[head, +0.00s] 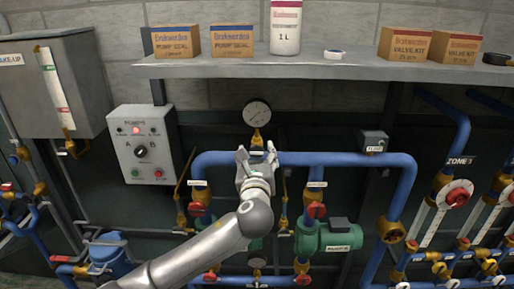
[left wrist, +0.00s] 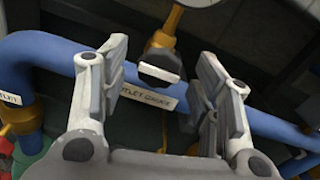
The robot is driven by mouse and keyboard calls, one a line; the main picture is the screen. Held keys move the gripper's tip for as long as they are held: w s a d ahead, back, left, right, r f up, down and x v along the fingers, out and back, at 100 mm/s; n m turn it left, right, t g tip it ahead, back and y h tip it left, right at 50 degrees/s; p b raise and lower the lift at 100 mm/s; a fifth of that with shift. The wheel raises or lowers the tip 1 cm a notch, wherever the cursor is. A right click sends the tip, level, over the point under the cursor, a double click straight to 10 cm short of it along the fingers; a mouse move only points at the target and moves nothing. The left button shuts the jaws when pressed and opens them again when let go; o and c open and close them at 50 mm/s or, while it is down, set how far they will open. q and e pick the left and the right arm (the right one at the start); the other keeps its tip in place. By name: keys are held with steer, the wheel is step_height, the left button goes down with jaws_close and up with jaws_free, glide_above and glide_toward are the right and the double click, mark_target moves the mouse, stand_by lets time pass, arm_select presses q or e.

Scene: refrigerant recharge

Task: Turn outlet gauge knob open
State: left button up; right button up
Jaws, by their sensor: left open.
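The outlet gauge (head: 257,113) is a round white dial standing on a brass stem above the blue pipe. Its knob, a dark block with a pale face, shows on the brass valve in the left wrist view (left wrist: 160,66). An "outlet gauge" label (left wrist: 146,96) lies on the pipe below it. My left gripper (head: 257,153) reaches up to the pipe just below the gauge and hides part of the valve in the head view. In the left wrist view, its open fingers (left wrist: 162,60) stand on either side of the knob, with gaps showing. My right gripper is not in view.
The blue pipe (head: 340,158) runs behind my left gripper. A grey shelf (head: 340,68) with boxes and a white can overhangs the gauge. Red-handled valves (head: 317,211) and a green pump (head: 328,237) sit below. A grey control box (head: 142,143) is to the left.

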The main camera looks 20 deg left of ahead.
arm_select(q)
steer(key=shift+x, duration=0.9)
steer(key=shift+s, duration=0.1)
steer(key=shift+c, duration=1.1)
steer(key=c, duration=0.8)
steer(key=shift+c, duration=0.2)
